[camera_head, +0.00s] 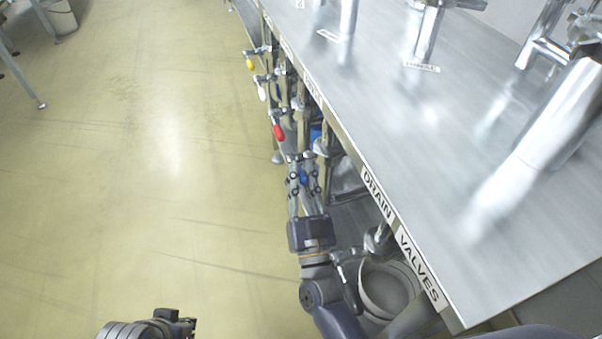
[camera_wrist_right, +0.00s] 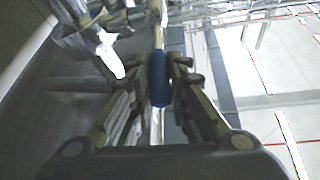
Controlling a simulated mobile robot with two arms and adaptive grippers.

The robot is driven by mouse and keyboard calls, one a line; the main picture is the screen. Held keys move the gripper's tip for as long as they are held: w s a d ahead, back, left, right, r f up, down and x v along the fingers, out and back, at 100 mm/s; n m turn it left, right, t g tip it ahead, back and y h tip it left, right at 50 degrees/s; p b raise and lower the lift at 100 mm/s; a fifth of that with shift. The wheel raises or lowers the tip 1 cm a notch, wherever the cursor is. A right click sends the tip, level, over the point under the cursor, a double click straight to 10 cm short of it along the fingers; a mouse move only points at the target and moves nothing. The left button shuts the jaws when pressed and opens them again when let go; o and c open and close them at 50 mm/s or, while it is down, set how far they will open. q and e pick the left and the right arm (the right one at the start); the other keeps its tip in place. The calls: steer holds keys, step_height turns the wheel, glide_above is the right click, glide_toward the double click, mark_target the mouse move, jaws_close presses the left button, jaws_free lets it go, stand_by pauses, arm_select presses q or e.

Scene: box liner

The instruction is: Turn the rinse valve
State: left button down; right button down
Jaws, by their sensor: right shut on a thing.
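A valve with a blue handle (camera_head: 303,178) sits below the front edge of the steel counter. My right gripper (camera_head: 302,160) is around this handle, with its fingers shut on it from either side. In the right wrist view the blue handle (camera_wrist_right: 159,80) stands upright between the two fingers (camera_wrist_right: 160,75). Valves with a red handle (camera_head: 279,131), a white handle (camera_head: 262,92) and a yellow handle (camera_head: 250,63) are farther along the same edge. No readable label shows which one is the rinse valve. My left gripper's fingers are not seen; only part of that arm shows at the bottom.
The steel counter (camera_head: 440,130) carries several shiny pipes and a label reading DRAIN VALVES (camera_head: 400,235) on its edge. Pipes and a round grey vessel (camera_head: 388,290) crowd the space below.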

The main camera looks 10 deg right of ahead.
steer(key=shift+r, duration=0.1)
steer(key=c, duration=1.5)
jaws_free()
steer(key=v, duration=1.2)
